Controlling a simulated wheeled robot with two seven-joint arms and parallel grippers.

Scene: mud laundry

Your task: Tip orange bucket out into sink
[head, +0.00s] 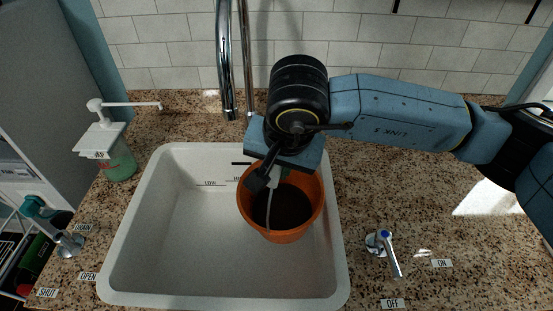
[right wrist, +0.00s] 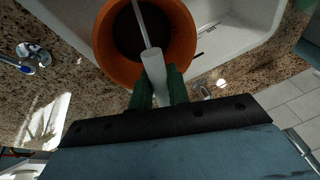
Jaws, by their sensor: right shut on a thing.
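The orange bucket (head: 292,236) hangs or stands in the right part of the white sink (head: 170,275), near its right wall. It looks roughly upright, and its inside is dark brown. I cannot tell whether its base touches the sink floor. My right gripper (head: 271,178) is above the bucket's far rim. In the right wrist view, its green fingers (right wrist: 159,85) are shut on the pale grip (right wrist: 152,62) of the bucket's handle, beside the orange wall (right wrist: 184,40). My arm hides part of the rim in the head view. My left gripper is not in view.
A chrome tap (head: 225,70) rises behind the sink. A soap dispenser (head: 118,160) stands at the left. A tap lever (head: 391,254) with ON and OFF labels is at the right, and a drain lever (head: 68,243) at the left. The sink's left half is clear.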

